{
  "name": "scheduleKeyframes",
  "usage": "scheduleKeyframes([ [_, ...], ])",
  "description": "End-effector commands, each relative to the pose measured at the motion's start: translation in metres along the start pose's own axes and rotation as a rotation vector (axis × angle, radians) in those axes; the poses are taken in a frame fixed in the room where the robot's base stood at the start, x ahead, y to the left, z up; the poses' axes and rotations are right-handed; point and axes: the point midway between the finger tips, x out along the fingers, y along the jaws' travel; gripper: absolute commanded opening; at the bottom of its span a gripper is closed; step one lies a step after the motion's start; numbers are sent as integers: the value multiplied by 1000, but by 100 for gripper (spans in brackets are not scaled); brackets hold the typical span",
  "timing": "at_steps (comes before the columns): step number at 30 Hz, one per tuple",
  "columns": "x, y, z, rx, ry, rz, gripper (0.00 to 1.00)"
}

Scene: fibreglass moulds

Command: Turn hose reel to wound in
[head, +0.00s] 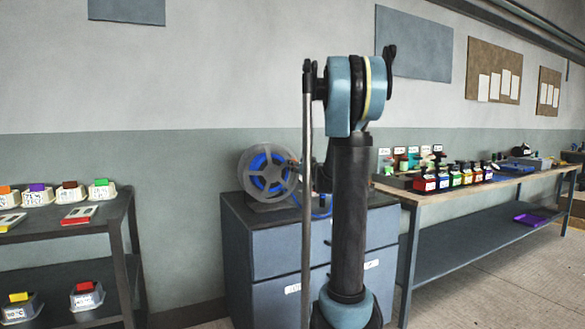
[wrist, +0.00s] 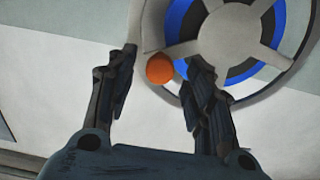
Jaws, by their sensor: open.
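The hose reel (head: 265,172) is a grey spoked wheel with blue hose on it, standing on a grey cabinet. In the wrist view the reel (wrist: 228,30) fills the upper right, its grey spokes crossing the blue hose. An orange round knob (wrist: 160,68) shows near the reel's rim. My gripper (wrist: 158,75) is open, with one finger on each side of the knob in the picture. The right finger overlaps the reel in view. I cannot tell whether either finger touches the knob. In the head view my arm hides the gripper and the reel's right edge.
The cabinet (head: 262,250) below the reel has drawers. A dark shelf rack (head: 120,215) with labelled bins stands at left. A long workbench (head: 480,182) with coloured bottles and a lower shelf stands at right. Open floor (head: 490,290) shows at front right.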

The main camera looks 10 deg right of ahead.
Motion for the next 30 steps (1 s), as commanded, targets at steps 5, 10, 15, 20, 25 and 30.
scheduleKeyframes([
  [5, 24, -1, 0, 0, 0, -2, 48],
  [10, 36, 0, 0, 0, 0, 0, 48],
  [15, 40, 0, 0, 0, 0, 0, 48],
  [20, 40, 0, 0, 0, 0, 0, 48],
  [25, 40, 0, 0, 0, 0, 0, 20],
  [30, 40, 0, 0, 0, 0, 0, 0],
])
